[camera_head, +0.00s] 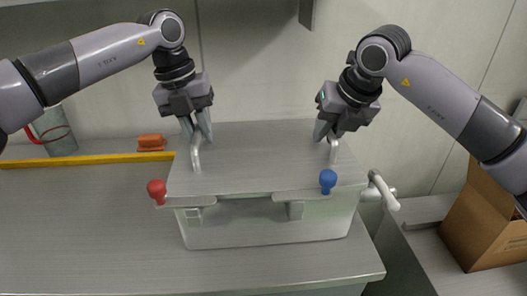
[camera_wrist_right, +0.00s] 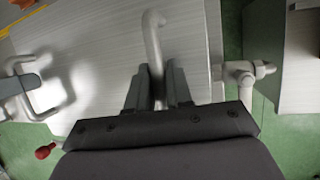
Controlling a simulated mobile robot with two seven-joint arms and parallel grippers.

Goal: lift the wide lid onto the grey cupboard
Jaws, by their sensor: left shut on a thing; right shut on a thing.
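The wide lid (camera_head: 265,165) is a flat grey panel with two upright bar handles, above a pale metal tank (camera_head: 265,228) on the workbench. I cannot tell whether it rests on the tank or is slightly raised. My left gripper (camera_head: 196,135) is shut on the left handle (camera_head: 196,162). My right gripper (camera_head: 329,135) is shut on the right handle (camera_head: 333,153); the right wrist view shows that handle (camera_wrist_right: 154,40) between its fingers. The low grey top at the right, apparently the grey cupboard (camera_head: 425,208), is partly hidden by a cardboard box.
A white valve (camera_head: 383,192) sticks out right of the tank. The cardboard box (camera_head: 484,222) stands at far right.

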